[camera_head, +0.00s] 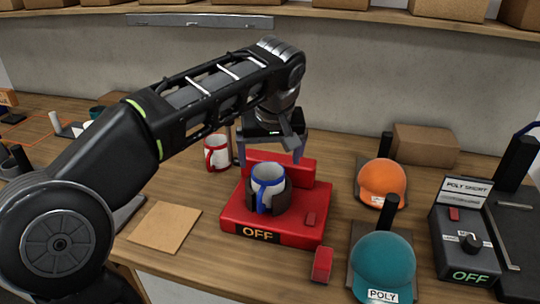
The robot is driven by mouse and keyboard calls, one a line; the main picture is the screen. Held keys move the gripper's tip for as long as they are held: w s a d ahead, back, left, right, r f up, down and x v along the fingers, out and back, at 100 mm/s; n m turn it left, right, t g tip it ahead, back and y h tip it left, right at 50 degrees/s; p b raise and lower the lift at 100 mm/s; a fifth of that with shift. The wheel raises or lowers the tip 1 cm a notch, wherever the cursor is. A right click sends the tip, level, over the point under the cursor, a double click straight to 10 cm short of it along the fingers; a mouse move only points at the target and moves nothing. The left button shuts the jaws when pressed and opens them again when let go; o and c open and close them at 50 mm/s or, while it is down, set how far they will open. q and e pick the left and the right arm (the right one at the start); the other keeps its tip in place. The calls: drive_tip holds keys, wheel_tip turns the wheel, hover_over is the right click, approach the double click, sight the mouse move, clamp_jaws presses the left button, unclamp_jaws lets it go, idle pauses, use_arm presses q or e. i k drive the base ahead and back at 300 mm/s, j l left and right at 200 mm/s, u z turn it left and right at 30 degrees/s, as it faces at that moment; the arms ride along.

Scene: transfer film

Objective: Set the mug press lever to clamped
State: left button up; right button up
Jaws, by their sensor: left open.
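The red mug press (235,217) stands on the wooden table with "OFF" on its front. A white mug with a blue rim and handle (269,178) sits upright in its dark curved holder (288,199). A red block (322,264) shows at the press's front right corner; it may be the lever, but I cannot tell its setting. My left gripper (270,158) is open, pointing down above and behind the mug, near the press's raised back. It holds nothing visible. My right gripper is not in view.
A white mug with red trim (216,152) stands behind left of the press. Orange (382,180) and teal (383,264) caps sit on stands to the right, beside a dark control box (465,243). A tan square board (165,226) lies left of the press.

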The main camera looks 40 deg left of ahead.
sight(228, 126)
drive_tip(key=k, duration=1)
